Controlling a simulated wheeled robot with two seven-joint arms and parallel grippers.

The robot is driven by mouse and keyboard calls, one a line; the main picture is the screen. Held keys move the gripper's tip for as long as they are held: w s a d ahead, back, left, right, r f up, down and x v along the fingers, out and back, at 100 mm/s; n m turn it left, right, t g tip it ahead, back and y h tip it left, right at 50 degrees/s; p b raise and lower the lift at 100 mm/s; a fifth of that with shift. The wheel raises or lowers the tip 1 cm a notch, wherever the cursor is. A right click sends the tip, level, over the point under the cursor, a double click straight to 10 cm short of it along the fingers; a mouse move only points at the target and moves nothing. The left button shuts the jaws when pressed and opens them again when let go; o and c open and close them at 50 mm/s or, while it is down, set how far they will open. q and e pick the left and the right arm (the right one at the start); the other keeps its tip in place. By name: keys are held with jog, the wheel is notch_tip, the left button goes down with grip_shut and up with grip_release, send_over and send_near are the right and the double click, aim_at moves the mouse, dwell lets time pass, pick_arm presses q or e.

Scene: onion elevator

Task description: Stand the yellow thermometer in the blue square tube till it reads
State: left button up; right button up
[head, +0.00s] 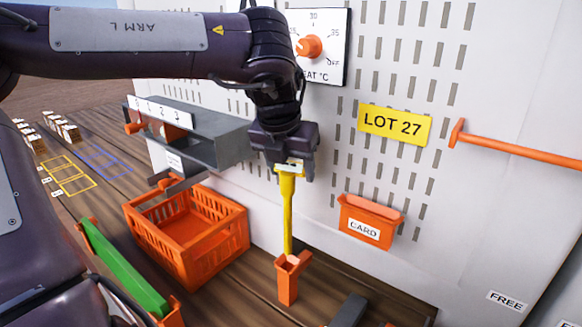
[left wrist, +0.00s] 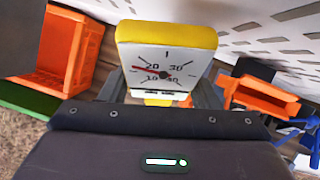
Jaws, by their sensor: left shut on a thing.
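The yellow thermometer (head: 288,215) hangs upright from my left gripper (head: 288,160), which is shut on it just below the head. Its lower end meets the mouth of an orange square tube (head: 288,287) on the wooden deck; I cannot tell whether it is inside or behind the rim. In the left wrist view the thermometer's white dial (left wrist: 165,68) faces the camera, its red needle pointing left, near 20. No blue square tube shows in the head view. A blue thing (left wrist: 291,125) shows partly at the right of the left wrist view. My right gripper is not in view.
An orange crate (head: 190,235) stands left of the tube, below a grey shelf (head: 215,145). An orange card holder (head: 370,222) is on the white slotted wall behind. A green bar (head: 122,268) lies front left, and a dark block (head: 348,310) lies front right.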

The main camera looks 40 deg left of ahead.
pick_arm(q)
jog(key=shift+r, duration=0.35)
jog(key=shift+f, duration=0.15)
notch_tip(320, 180, down, 6)
jog(key=b, duration=0.5)
jog(key=shift+r, duration=0.4)
